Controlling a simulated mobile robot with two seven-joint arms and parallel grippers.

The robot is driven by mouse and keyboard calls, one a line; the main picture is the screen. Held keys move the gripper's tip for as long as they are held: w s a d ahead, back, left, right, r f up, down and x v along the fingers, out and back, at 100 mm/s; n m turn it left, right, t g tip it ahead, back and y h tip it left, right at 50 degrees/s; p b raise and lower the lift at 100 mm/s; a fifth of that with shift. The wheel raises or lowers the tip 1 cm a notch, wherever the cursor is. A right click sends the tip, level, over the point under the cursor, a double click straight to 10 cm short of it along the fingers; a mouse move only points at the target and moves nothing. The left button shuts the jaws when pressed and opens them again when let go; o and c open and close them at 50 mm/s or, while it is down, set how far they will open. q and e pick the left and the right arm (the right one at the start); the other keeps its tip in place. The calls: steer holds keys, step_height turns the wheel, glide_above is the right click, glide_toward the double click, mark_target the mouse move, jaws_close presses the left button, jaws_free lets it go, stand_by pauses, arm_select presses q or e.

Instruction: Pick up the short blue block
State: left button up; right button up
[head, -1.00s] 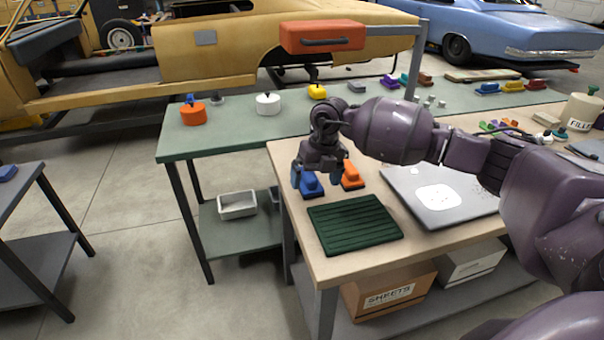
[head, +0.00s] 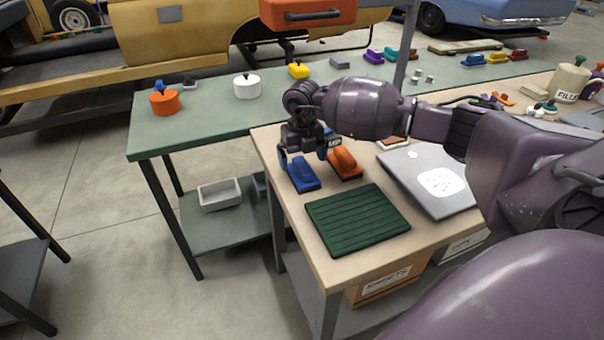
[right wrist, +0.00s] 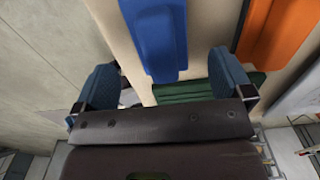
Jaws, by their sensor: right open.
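A short blue block (head: 303,177) with a dark base lies on the wooden table near its left edge. It also shows in the right wrist view (right wrist: 158,36), between the finger lines and beyond the fingertips. My right gripper (head: 304,155) is open and empty, just above and behind the blue block in the head view. Its two blue fingers also show in the right wrist view (right wrist: 165,82); I see no contact with the block. An orange block (head: 345,163) lies close to the right of the blue one. My left gripper is not in view.
A dark green ribbed mat (head: 357,220) lies in front of the blocks. A grey laptop-like slab (head: 425,172) lies to the right. A green table (head: 215,125) behind carries an orange pot (head: 165,103), a white pot (head: 247,87) and several coloured blocks.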

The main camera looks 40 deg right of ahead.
mark_target(302, 164)
step_height(302, 164, down, 5)
steer(key=shift+b, duration=0.3)
steer(key=c, duration=1.1)
steer(key=shift+o, duration=0.2)
steer(key=shift+r, duration=0.2)
step_height(302, 164, up, 20)
steer(key=p, duration=0.1)
steer(key=shift+p, duration=0.35)
steer(key=shift+f, duration=0.15)
steer(key=o, duration=0.3)
steer(key=shift+c, duration=0.8)
